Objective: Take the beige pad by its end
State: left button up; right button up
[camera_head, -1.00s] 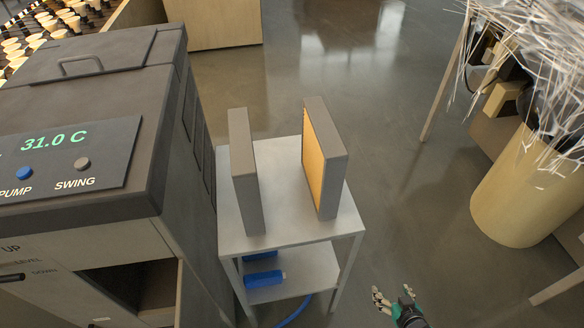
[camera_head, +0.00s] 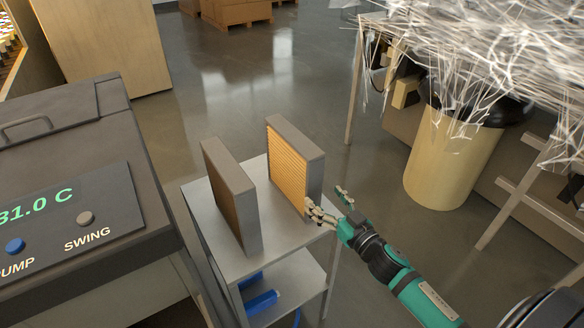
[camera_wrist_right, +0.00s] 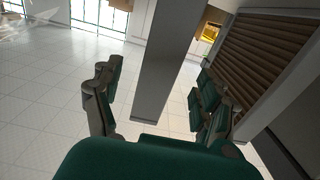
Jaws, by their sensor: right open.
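The beige pad (camera_head: 289,174) stands upright on the metal cart (camera_head: 288,230), its golden-beige ribbed face turned left and its frame grey. My right gripper (camera_head: 331,203) is open at the pad's near end, with one finger on the beige-face side and the other on the right side. In the right wrist view, a grey upright slab (camera_wrist_right: 160,65), which looks like the pad's end, stands between the open fingers (camera_wrist_right: 157,88). I cannot tell whether they touch it. My left gripper is not in view.
A second, darker pad (camera_head: 231,195) stands upright to the left on the same cart, with a gap between them. A machine (camera_head: 75,200) with a temperature display stands left of the cart. A beige bin (camera_head: 450,160) and a table with white strands stand right.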

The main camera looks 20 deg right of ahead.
aim_at(315, 190)
jog(key=w, duration=0.2)
jog(key=w+a, duration=0.1)
jog(key=w, duration=0.1)
jog(key=shift+w+r, duration=0.1)
jog(key=shift+w, duration=0.1)
jog(key=shift+w+a+p, duration=0.2)
jog(key=shift+w+p, duration=0.1)
jog(key=shift+w, duration=1.2)
jog(key=shift+w+a+p, duration=0.15)
jog(key=shift+w+p, duration=0.1)
jog(key=shift+w, duration=1.2)
jog(key=c, duration=1.5)
